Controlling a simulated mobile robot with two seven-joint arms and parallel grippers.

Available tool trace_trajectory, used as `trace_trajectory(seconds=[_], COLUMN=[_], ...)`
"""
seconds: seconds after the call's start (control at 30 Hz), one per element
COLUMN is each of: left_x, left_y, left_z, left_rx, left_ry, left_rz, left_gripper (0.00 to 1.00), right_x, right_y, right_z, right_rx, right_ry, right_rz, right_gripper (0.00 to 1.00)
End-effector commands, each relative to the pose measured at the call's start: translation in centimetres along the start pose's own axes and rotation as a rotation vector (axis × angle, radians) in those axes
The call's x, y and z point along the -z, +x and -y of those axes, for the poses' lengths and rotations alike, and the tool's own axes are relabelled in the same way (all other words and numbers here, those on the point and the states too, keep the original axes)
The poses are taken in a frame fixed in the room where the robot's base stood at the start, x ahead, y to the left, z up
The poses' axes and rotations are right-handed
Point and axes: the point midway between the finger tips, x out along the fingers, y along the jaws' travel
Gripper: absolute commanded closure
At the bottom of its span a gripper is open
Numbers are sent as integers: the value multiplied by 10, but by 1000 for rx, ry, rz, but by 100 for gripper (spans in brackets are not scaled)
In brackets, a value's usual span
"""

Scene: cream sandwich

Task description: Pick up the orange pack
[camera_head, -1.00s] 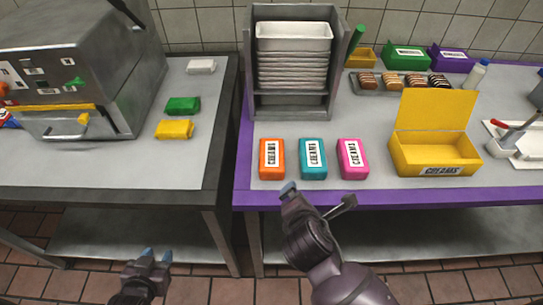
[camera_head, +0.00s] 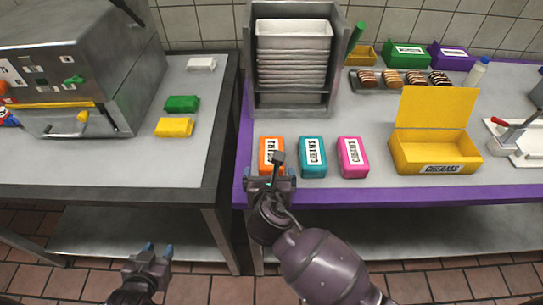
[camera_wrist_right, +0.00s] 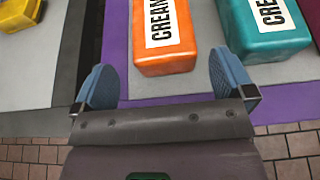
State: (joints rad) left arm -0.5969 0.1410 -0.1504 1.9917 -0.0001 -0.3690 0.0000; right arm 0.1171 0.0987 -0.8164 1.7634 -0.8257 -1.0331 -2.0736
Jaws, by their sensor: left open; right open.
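The orange pack (camera_head: 272,148) with a white CREAMS label lies near the front edge of the purple-edged table, left of a teal pack (camera_head: 313,157) and a pink pack (camera_head: 353,158). My right gripper (camera_head: 270,178) is open and empty, just in front of the orange pack and partly covering it. In the right wrist view the orange pack (camera_wrist_right: 165,62) lies ahead between the two blue fingertips, with the teal pack (camera_wrist_right: 262,45) beyond the right finger. My left gripper (camera_head: 157,250) is open and empty, low in front of the left table.
A yellow open box (camera_head: 435,158) stands to the right of the packs. A tray rack (camera_head: 292,108) stands behind them. White, green and yellow blocks (camera_head: 175,127) lie on the left table (camera_head: 110,172). A gap separates the two tables.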

Motion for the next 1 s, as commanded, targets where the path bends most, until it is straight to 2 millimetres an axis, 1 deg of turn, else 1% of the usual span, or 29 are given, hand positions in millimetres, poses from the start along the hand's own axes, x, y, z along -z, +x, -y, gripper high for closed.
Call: trace_trajectory(seconds=[0.13, 0.3, 0.4, 0.53, 0.73, 0.77, 1.0], left_x=[-3, -9, -13, -15, -15, -15, -14], left_y=[1, 2, 2, 2, 1, 1, 2], left_z=[0, 0, 0, 0, 0, 0, 0], left_rx=[0, 1, 1, 1, 1, 1, 1], left_ry=[1, 1, 1, 1, 1, 1, 1], left_rz=[2, 9, 14, 18, 17, 17, 15], left_gripper=[57, 57, 57, 57, 57, 57, 57], right_x=[-1, -1, -1, -1, -2, -2, -1], right_y=[12, 36, 46, 52, 52, 52, 52], right_z=[2, 4, 4, 5, 5, 5, 5], right_rx=[1, 1, -1, 0, 0, 0, 0], right_ry=[0, 2, 1, 1, 2, 2, 2], right_rz=[1, 0, 0, 0, 0, 0, 0], right_gripper=[0, 0, 0, 0, 0, 3, 40])
